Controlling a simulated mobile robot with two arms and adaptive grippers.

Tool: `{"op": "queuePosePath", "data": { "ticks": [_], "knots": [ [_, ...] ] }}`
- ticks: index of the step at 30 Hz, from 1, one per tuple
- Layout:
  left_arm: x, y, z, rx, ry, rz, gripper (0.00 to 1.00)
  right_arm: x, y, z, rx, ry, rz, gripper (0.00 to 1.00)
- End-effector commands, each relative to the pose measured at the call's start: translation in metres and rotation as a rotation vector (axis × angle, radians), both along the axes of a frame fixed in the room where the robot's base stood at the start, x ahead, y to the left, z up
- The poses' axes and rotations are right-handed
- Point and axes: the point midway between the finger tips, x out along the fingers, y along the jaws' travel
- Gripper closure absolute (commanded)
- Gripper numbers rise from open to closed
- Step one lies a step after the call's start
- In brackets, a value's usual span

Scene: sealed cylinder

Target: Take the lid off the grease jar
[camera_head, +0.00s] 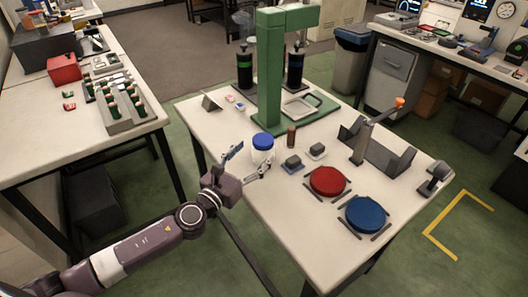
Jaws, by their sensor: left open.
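The grease jar (262,155) is a small white jar standing upright near the left edge of the middle table. Its blue lid (263,140) is on top. My left gripper (252,159) reaches in from the lower left, at the table's left edge. Its two fingers are spread apart and empty, one to the left of the jar and one by its lower front. I cannot tell whether a finger touches the jar. My right gripper is not in view.
A green press (271,70) stands behind the jar. A brown cylinder (291,137), small grey blocks, a red disc (328,181) and a blue disc (366,214) are to the right. A grey fixture with an orange-tipped lever (362,143) stands further right. The table's front is clear.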

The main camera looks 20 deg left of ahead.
Motion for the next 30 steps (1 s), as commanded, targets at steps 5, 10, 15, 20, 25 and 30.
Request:
{"op": "queuePosePath", "data": {
  "ticks": [5, 10, 15, 20, 25, 30],
  "knots": [
    [0.018, -0.004, 0.002, 0.001, -0.001, 0.000, 0.33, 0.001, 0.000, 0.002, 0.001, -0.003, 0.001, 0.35],
    [0.042, -0.009, 0.003, 0.000, -0.002, 0.000, 0.33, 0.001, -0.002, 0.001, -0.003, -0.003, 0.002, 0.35],
    [0.058, -0.013, 0.002, 0.000, 0.000, 0.000, 0.33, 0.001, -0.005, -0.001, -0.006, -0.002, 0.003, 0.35],
    [0.060, -0.013, 0.001, 0.000, 0.001, 0.000, 0.33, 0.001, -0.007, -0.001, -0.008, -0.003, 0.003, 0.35],
    [0.059, -0.013, 0.001, 0.000, 0.001, 0.000, 0.40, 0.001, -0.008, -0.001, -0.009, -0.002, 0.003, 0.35],
    [0.059, -0.013, 0.001, 0.001, 0.001, 0.000, 0.59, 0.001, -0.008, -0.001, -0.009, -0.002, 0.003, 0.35]
  ]
}}
